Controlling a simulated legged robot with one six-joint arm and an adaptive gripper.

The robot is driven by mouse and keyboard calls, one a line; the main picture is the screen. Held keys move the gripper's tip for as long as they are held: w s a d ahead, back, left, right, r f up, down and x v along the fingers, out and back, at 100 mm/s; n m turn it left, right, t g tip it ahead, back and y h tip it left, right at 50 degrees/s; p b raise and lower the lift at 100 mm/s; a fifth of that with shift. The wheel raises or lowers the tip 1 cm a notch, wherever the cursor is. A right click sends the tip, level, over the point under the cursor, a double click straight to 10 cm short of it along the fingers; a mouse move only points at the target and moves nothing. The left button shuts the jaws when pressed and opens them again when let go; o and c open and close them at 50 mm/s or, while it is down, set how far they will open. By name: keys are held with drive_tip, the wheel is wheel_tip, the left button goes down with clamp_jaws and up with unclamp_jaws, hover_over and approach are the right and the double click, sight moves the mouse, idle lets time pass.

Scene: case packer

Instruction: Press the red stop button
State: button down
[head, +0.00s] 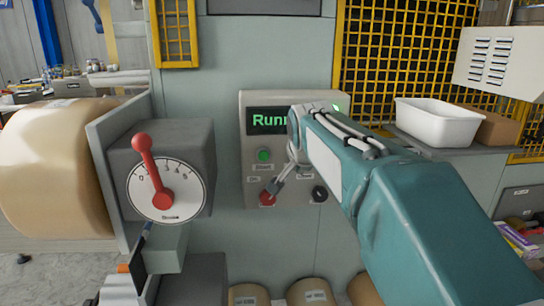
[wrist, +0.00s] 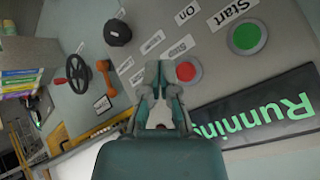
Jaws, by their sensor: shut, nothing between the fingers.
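The red stop button (head: 265,200) is low on the left of the grey control panel (head: 249,180). In the wrist view the red button (wrist: 187,71) is just right of the fingertips, beside a label reading "Stop". My gripper (head: 273,187) is shut and empty. Its tips overlap the button's upper right edge in the head view. In the wrist view my gripper (wrist: 162,71) points at the panel just beside the button. I cannot tell whether the tips touch it. The display (wrist: 265,103) reads "Running" in green.
The green start button (head: 264,156) is above the red one, and a black knob (head: 319,193) is to its right. A dial with a red lever (head: 150,165) juts out at left. A white bin (head: 437,122) stands on a shelf at right.

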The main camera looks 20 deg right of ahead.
drive_tip(key=shift+w+d+f, duration=0.1)
drive_tip(key=shift+w+d, duration=0.5)
drive_tip(key=shift+w, duration=0.35)
drive_tip(key=shift+w+d, duration=0.55)
drive_tip(key=shift+w, duration=0.35)
drive_tip(key=shift+a, duration=0.25)
drive_tip(key=shift+d, duration=0.15)
drive_tip(key=shift+w, duration=0.2)
drive_tip(key=shift+w+d, duration=0.1)
drive_tip(key=shift+w, duration=0.1)
